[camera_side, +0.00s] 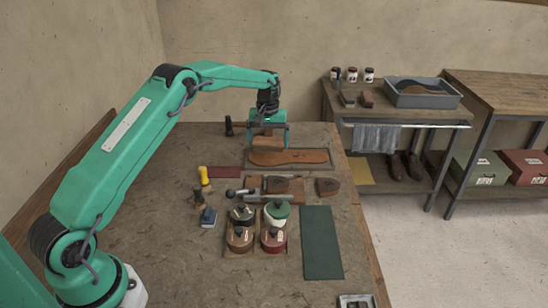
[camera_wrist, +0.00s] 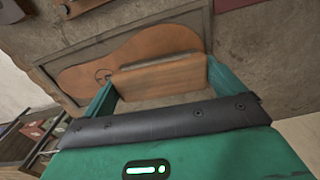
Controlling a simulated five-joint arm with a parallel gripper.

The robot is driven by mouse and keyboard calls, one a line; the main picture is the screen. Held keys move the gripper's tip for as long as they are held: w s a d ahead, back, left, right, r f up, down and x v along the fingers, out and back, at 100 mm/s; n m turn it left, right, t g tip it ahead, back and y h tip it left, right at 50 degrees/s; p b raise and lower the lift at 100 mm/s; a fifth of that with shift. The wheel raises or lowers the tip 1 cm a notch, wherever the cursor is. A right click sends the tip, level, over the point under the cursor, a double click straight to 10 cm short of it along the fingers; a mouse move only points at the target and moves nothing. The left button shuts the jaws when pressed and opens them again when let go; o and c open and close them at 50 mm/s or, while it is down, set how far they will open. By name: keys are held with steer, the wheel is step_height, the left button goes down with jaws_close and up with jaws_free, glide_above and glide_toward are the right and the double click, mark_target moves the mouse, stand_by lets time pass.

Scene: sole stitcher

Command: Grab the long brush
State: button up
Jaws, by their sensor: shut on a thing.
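The long brush (camera_wrist: 162,79) has a plain wooden body and lies between the two teal fingers of my gripper (camera_wrist: 160,88) in the wrist view, spanning the gap between them. In the side view my gripper (camera_side: 268,141) is over the back of the bench, and the brush (camera_side: 268,144) shows as a brown block between its fingers. My gripper is shut on the brush. Below it is a brown leather sole (camera_side: 302,157) in a dark shallow frame; the sole also shows in the wrist view (camera_wrist: 80,77). I cannot tell how high the brush is above the sole.
Several jars (camera_side: 240,238) stand in a rack in front of the sole, with leather pieces (camera_side: 328,187) behind them. A green mat (camera_side: 322,242) lies at right. A yellow-handled tool (camera_side: 204,176) and a small dark bottle (camera_side: 229,126) stand at left. A shelf cart with a grey bin (camera_side: 445,101) stands beyond the bench.

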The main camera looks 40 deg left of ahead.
steer(key=s+d+r, duration=0.3)
steer(key=d+r, duration=0.4)
steer(key=d, duration=0.4)
steer(key=shift+s+r, duration=0.3)
